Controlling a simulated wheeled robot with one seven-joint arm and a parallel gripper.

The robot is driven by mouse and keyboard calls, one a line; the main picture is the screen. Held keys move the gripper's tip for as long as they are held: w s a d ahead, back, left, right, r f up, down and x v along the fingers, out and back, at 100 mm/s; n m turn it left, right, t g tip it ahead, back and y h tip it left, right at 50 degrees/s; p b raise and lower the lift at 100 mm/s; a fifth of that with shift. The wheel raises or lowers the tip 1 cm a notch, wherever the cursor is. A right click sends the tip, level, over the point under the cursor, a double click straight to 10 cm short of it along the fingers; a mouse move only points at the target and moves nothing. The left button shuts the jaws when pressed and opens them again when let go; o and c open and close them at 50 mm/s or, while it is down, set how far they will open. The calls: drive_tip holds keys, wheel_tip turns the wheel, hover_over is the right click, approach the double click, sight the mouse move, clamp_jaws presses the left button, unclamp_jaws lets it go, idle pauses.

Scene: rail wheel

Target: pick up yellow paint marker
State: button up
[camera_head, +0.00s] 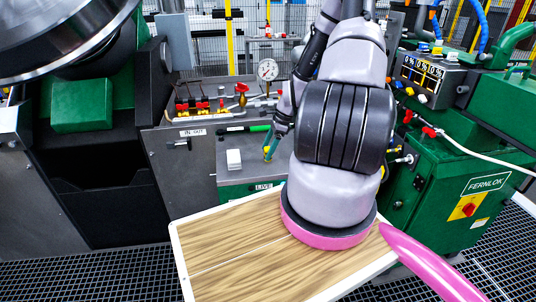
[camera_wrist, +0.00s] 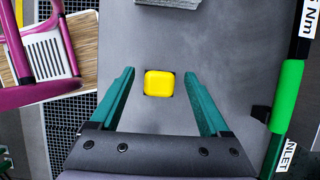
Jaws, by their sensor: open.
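The yellow paint marker (camera_wrist: 158,83) shows in the wrist view as a small yellow block with rounded corners on the grey panel top. It sits between my two teal fingers, apart from both. A small bit of yellow also shows by the fingers in the head view (camera_head: 267,149), mostly hidden by them. My gripper (camera_wrist: 160,75) is open and points down over the panel; its fingers also show in the head view (camera_head: 270,147). Whether the fingertips are level with the marker I cannot tell.
A green-handled tool (camera_wrist: 287,95) lies right of my gripper in the wrist view. A pale block (camera_head: 234,159) stands on the grey panel top (camera_head: 246,176). Gauges and red valves (camera_head: 202,104) line the back. A green FERNLOK cabinet (camera_head: 450,195) stands at the right.

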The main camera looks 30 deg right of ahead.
sight(268, 148)
clamp_jaws()
idle(0.3)
wheel_tip(268, 148, up, 10)
drive_tip(key=shift+f, duration=0.1)
drive_tip(key=c, duration=0.6)
unclamp_jaws()
drive_tip(key=shift+c, duration=0.2)
clamp_jaws()
